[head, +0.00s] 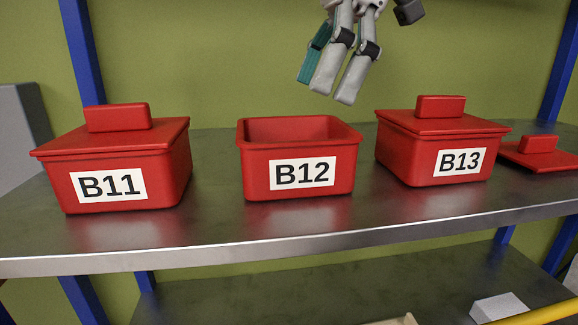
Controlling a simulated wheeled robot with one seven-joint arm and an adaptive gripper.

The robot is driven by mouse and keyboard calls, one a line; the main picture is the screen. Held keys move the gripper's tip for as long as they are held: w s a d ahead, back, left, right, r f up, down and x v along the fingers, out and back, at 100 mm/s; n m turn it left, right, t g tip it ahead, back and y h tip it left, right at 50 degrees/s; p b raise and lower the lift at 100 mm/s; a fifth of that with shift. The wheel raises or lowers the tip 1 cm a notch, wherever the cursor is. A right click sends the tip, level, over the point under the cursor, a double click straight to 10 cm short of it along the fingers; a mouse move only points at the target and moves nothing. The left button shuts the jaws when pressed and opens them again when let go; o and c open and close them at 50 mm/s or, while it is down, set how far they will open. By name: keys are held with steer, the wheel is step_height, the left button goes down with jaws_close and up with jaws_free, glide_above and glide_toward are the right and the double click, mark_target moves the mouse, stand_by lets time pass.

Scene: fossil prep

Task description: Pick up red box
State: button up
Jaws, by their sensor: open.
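Three red boxes stand in a row on a metal shelf. The left one is box B11 (118,160), with its lid on. The middle one is box B12 (260,172), with no lid on it and its top open; its floor is hidden. The right one is box B13 (403,150), with its lid on. My gripper (335,92) points downward at the top, above and a little right of box B12. Its fingers are apart and touch no box. A teal piece (314,55) shows beside the left finger; I cannot tell what it is.
A loose red lid (537,148) lies on the metal shelf (215,228) right of box B13. Blue posts (83,45) frame the shelf. A lower shelf (330,290) holds a pale block (498,307). Gaps separate the boxes.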

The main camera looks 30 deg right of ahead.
mark_target(284, 157)
steer(key=shift+a+b+x, duration=0.2)
steer(key=shift+b+x, duration=2.05)
steer(key=shift+x, duration=2.65)
steer(key=shift+s+f, duration=0.1)
steer(key=c, duration=0.9)
